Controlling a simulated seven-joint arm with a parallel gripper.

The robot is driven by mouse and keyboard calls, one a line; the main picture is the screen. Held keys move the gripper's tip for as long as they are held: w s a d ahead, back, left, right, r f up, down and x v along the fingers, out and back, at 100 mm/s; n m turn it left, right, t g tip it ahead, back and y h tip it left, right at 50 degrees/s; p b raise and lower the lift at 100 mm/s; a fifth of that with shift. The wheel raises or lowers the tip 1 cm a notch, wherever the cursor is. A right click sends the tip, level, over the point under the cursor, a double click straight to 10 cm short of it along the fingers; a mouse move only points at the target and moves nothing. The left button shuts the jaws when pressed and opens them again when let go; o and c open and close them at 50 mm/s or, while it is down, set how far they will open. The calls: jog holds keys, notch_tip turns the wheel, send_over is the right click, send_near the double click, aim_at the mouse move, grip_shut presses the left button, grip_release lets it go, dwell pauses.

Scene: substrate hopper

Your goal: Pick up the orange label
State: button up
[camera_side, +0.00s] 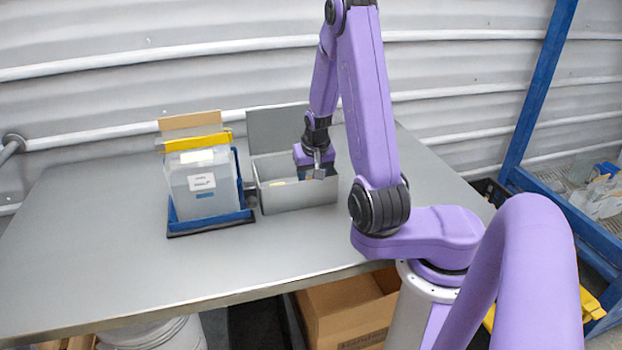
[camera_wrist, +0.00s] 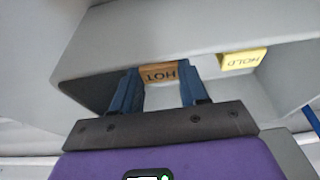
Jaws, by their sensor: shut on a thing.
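The orange label (camera_wrist: 160,72) is a small block with dark lettering that appears upside down in the wrist view. My gripper (camera_wrist: 159,84) has its blue fingers on either side of it and is shut on it. In the side view my gripper (camera_side: 319,172) points down into the right part of the open grey bin (camera_side: 300,198). The orange label cannot be made out in the side view, behind the bin wall and gripper. A yellow label (camera_wrist: 243,60) marked HOLD lies apart, right of my fingers in the wrist view.
The grey bin has a raised lid at its back. Left of it, a blue rack (camera_side: 210,221) holds a clear pouch (camera_side: 203,187) and a yellow-topped card. The front and left of the table (camera_side: 110,260) are clear.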

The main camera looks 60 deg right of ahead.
jog(key=shift+r, duration=0.6)
jog(key=s+a+r, duration=0.6)
jog(key=s+r, duration=0.6)
notch_tip(320, 180, up, 19)
send_over(210, 114)
jog(key=shift+d+f, duration=0.1)
jog(key=shift+f, duration=4.3)
